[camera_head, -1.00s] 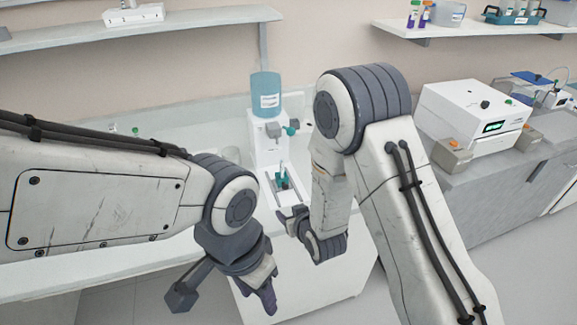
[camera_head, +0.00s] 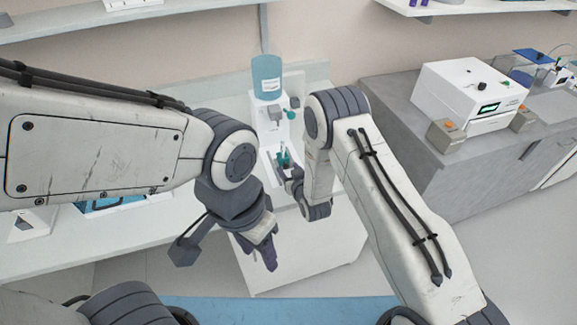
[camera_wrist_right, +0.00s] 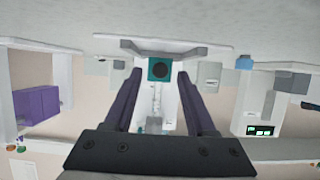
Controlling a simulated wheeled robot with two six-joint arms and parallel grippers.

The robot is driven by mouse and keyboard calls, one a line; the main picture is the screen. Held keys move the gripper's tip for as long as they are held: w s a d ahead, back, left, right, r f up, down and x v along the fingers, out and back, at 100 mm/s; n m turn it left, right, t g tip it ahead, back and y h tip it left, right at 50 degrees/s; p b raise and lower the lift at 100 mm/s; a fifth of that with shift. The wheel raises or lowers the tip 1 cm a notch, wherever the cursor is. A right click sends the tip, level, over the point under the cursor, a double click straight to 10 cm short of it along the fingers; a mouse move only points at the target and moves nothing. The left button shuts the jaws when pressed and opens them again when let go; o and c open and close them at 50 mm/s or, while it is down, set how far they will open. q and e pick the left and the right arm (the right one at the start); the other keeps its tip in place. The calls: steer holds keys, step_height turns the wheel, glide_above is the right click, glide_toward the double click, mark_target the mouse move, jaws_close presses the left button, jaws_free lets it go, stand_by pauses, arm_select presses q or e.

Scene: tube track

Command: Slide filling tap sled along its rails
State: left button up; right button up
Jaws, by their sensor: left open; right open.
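The filling station has a white column (camera_head: 268,128) with a blue bottle (camera_head: 267,77) on top and a teal tap knob (camera_head: 291,115). At its foot, the small teal sled (camera_head: 284,158) sits on a white base with rails. My right gripper (camera_head: 288,174) is open at the near side of the sled, partly hidden by its own arm. In the right wrist view, a teal block with a dark round face (camera_wrist_right: 161,69) shows centred between the open purple fingers; contact cannot be told. My left gripper (camera_head: 268,252) is open and empty, lower and nearer, off the bench front.
A white device with a green display (camera_head: 470,95) stands on the grey counter (camera_head: 400,125) at right. A shelf (camera_head: 140,22) runs along the back wall. A blue tray (camera_head: 115,203) lies on the left bench, partly behind my left arm.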

steer(key=shift+w+a+f, duration=0.15)
steer(key=shift+w+f, duration=0.05)
steer(key=shift+w, duration=0.25)
jaws_close()
stand_by(1.2)
